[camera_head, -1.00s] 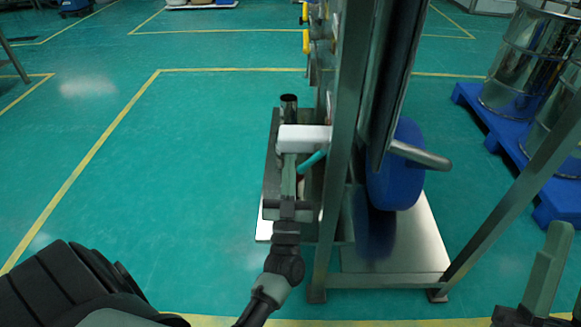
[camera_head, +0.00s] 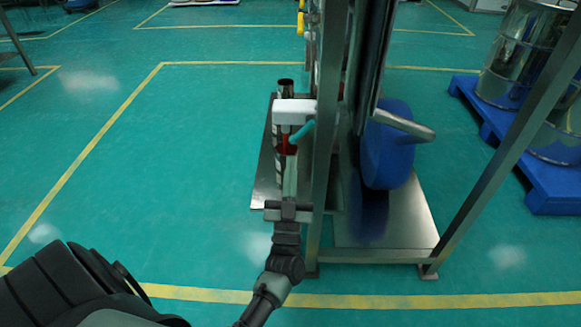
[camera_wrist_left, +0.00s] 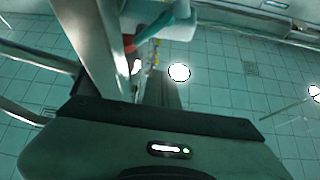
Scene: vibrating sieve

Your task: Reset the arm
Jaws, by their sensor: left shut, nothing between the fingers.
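My left gripper (camera_head: 290,172) is at the centre of the head view, its arm coming up from the bottom left. Its fingers are together, with nothing seen between them. They point away from me, toward a white block (camera_head: 293,112) with a teal lever (camera_head: 302,132) and a red part (camera_head: 286,143) on the metal stand. I cannot tell whether the fingers touch the stand. In the left wrist view the dark gripper (camera_wrist_left: 160,90) shows from behind, with the teal lever (camera_wrist_left: 157,26) above it. My right gripper is not in view.
An upright steel frame (camera_head: 326,150) stands close to the right of my left gripper. A blue round part (camera_head: 388,150) sits inside it over a metal base plate (camera_head: 400,225). Steel drums (camera_head: 515,60) stand on a blue pallet (camera_head: 555,185) at right. The green floor at left is clear.

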